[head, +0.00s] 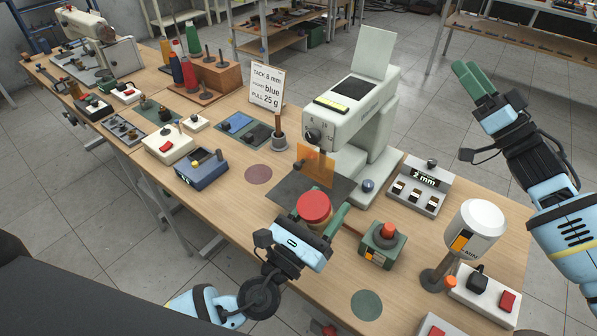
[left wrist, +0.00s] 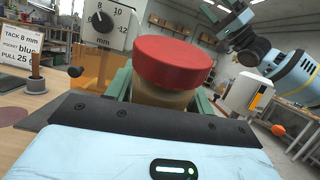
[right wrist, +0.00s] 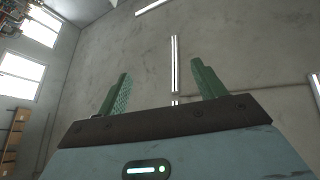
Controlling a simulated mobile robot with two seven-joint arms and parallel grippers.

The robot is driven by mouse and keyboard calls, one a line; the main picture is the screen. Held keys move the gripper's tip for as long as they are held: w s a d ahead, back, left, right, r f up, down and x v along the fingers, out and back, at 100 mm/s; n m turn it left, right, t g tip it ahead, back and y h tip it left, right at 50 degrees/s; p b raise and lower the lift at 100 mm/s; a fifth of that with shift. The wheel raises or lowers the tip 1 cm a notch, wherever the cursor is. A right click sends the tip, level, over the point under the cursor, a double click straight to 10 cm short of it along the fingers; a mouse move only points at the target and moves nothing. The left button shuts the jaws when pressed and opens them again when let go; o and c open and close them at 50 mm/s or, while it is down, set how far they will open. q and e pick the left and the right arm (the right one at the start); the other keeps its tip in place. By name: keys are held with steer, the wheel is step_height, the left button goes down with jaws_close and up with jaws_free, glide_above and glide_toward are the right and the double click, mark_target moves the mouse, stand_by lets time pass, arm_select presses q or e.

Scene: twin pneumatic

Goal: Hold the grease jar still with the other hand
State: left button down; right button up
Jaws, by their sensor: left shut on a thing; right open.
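The grease jar has a red lid (head: 313,206) and a tan body, and stands upright at the front of the machine. In the left wrist view its red lid (left wrist: 178,62) and tan body (left wrist: 165,97) show between the fingers. My left gripper (head: 320,220) is shut on the jar's body, below the lid. Whether the jar's base touches the table is hidden. My right gripper (head: 474,82) is raised at the upper right, away from the jar. In the right wrist view its green fingers (right wrist: 160,92) are apart with nothing between them.
A pale machine (head: 350,110) with a dial and orange guard stands behind the jar. A sign (head: 267,87) stands behind left. Bare table lies left of the jar.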

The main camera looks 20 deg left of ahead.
steer(key=s+a+r+n+g, duration=0.1)
steer(key=s+a+n+g, duration=0.95)
steer(key=a, duration=0.25)
steer(key=s+a+r+n+g, duration=0.2)
steer(key=s+a+n+g, duration=0.7)
steer(key=a+n+g, duration=0.3)
steer(key=s+a+f+n+h, duration=0.3)
steer(key=s+a+h, duration=0.1)
steer(key=s+h, duration=0.1)
steer(key=n+t+h, duration=0.5)
steer(key=t+h, duration=0.5)
steer(key=h, duration=0.5)
glide_toward(313, 204)
steer(key=shift+m, duration=0.25)
steer(key=shift+x, duration=4.3)
